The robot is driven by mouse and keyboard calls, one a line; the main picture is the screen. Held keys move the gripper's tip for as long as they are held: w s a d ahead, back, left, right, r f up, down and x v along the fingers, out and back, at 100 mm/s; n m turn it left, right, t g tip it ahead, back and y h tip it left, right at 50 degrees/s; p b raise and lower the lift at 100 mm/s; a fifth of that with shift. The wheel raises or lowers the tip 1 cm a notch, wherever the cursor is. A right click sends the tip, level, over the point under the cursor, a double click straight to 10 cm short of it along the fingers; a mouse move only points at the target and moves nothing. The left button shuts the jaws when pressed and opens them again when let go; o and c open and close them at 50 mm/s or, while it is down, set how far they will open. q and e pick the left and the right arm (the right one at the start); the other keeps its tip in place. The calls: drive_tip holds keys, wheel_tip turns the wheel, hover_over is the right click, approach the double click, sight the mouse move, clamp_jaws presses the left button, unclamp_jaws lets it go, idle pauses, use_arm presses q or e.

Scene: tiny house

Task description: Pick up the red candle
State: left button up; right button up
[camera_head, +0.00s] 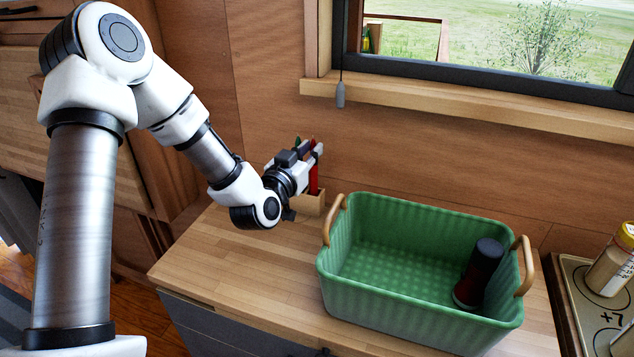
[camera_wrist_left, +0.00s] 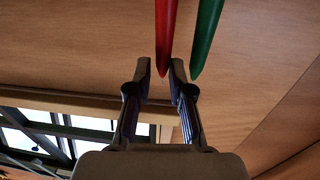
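The red candle (camera_head: 314,179) stands upright in a small wooden holder (camera_head: 311,205) at the back of the wooden counter. My left gripper (camera_head: 318,151) is at the candle's upper part and hides some of it. In the left wrist view, the red candle (camera_wrist_left: 164,38) reaches between the two fingertips of my left gripper (camera_wrist_left: 161,72). The fingers are apart, with a gap on each side of the candle's tip. A green candle (camera_wrist_left: 207,38) stands close beside it, outside the fingers; its tip shows in the head view (camera_head: 298,141). My right gripper is in neither view.
A green basket (camera_head: 350,290) with wooden handles stands right of the holder, with a dark bottle (camera_head: 482,268) inside. A jar (camera_head: 612,262) stands on a tray at the far right. The wall and window sill (camera_head: 450,108) are behind. The counter's left part is clear.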

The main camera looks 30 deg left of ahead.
sight(312, 146)
use_arm(q)
drive_tip(key=w, duration=0.3)
drive_tip(key=shift+a, duration=0.4)
drive_tip(key=shift+s, duration=0.1)
clamp_jaws()
drive_tip(key=shift+r, duration=0.1)
